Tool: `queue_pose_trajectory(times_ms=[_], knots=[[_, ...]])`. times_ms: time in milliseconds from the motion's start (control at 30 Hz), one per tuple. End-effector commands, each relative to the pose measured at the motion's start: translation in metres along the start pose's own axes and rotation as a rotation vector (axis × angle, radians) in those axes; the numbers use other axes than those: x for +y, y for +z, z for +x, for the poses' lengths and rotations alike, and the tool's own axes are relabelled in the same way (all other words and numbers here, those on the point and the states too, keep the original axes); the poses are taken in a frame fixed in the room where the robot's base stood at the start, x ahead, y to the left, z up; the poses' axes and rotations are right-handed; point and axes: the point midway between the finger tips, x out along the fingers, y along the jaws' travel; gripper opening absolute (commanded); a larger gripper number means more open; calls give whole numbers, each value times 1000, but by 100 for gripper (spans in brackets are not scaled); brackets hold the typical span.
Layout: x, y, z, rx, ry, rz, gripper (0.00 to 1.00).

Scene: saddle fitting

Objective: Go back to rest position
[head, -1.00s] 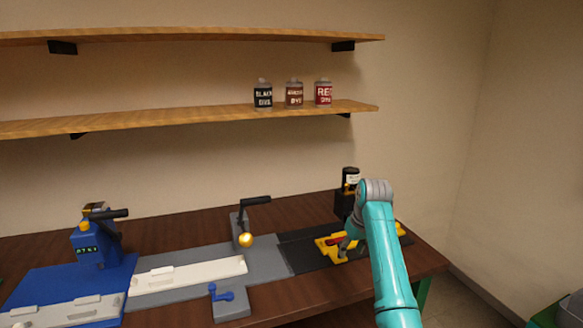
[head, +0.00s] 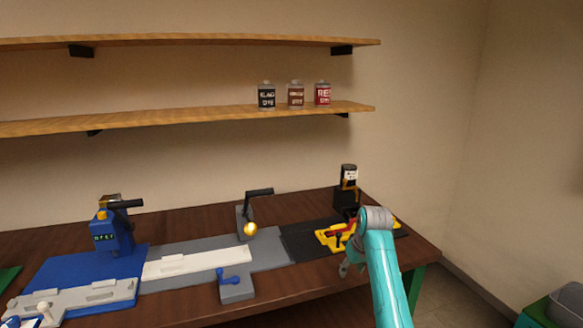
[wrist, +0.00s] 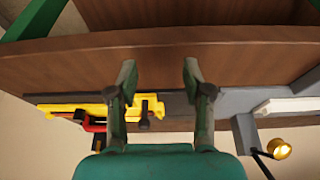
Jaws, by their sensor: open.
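My gripper (head: 345,268) is at the front edge of the bench (head: 190,302), at the right in the head view. In the wrist view my gripper (wrist: 157,80) shows two separated fingers with nothing between them. A yellow tool with red parts (head: 334,238) lies on a black mat (head: 301,249) beyond my gripper. The yellow tool also shows at the left in the wrist view (wrist: 75,108). My arm partly covers the right end of the mat in the head view.
A blue press (head: 111,238) stands at the left. A black device (head: 346,198) stands at the back right. Dye bottles (head: 295,95) stand on a shelf.

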Motion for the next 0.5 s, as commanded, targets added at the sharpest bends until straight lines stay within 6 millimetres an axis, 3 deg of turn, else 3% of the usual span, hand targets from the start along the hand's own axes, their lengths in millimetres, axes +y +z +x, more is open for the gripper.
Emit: queue_pose_trajectory(times_ms=[267, 500], knots=[[-8, 41, 56, 48, 19, 22, 50], [-21, 107, 121, 128, 49, 52, 50]])
